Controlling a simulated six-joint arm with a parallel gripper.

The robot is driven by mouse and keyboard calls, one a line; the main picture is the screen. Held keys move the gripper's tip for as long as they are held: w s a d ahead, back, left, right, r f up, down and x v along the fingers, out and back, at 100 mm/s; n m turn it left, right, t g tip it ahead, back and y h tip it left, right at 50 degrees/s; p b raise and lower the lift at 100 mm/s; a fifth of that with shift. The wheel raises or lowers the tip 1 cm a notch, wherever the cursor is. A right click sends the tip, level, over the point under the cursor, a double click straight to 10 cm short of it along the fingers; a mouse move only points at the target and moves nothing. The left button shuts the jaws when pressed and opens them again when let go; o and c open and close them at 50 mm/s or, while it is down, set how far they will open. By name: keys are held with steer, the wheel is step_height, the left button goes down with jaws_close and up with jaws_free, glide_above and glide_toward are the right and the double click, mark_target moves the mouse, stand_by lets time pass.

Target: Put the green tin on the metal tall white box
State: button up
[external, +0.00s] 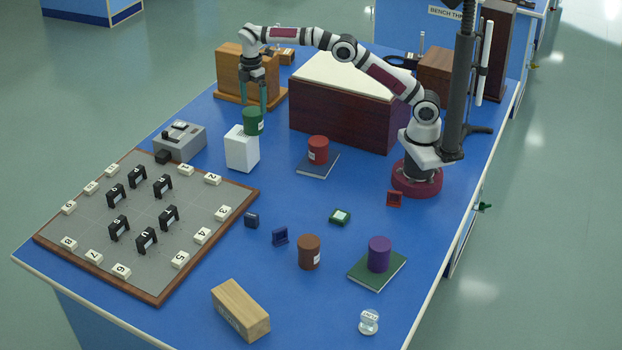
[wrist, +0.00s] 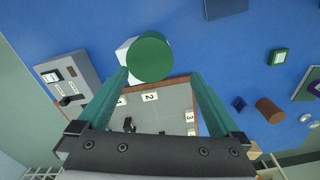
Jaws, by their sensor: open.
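The green tin (external: 253,121) appears to stand upright on the tall white box (external: 241,152), over the right back part of its top; its contact with the box is hard to see. In the wrist view the green lid (wrist: 150,57) covers most of the white box (wrist: 126,47), whose left edge shows. My gripper (external: 254,106) is above the tin with its teal fingers pointing down. In the wrist view my gripper (wrist: 159,74) has its fingers wide apart, with the tin beyond the tips and nothing held.
A grey instrument (external: 180,140) stands left of the box, and a framed board (external: 95,240) with black blocks lies in front. A red tin (external: 318,150) on a book stands to the right. A large dark wooden case (external: 345,112) and a wooden cabinet (external: 236,75) stand behind.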

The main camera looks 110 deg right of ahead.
steer(key=s+a+r+m, duration=0.2)
steer(key=s+a+r, duration=0.3)
steer(key=a, duration=0.4)
steer(key=s+a+r+m, duration=0.2)
steer(key=s+a+m, duration=0.1)
steer(key=s+a, duration=0.4)
steer(key=s+a+f+m, duration=0.2)
steer(key=s+a, duration=0.2)
steer(key=s, duration=0.3)
steer(key=s+a+f+m+y, duration=0.1)
steer(key=s+a+f+m, duration=0.1)
steer(key=s, duration=0.5)
steer(key=s+a+f+m, duration=0.2)
steer(key=s+a+f, duration=0.1)
steer(key=s+a, duration=0.3)
steer(key=shift+s+a+f+y, duration=0.15)
steer(key=shift+s+f+y, duration=0.25)
steer(key=shift+s, duration=0.65)
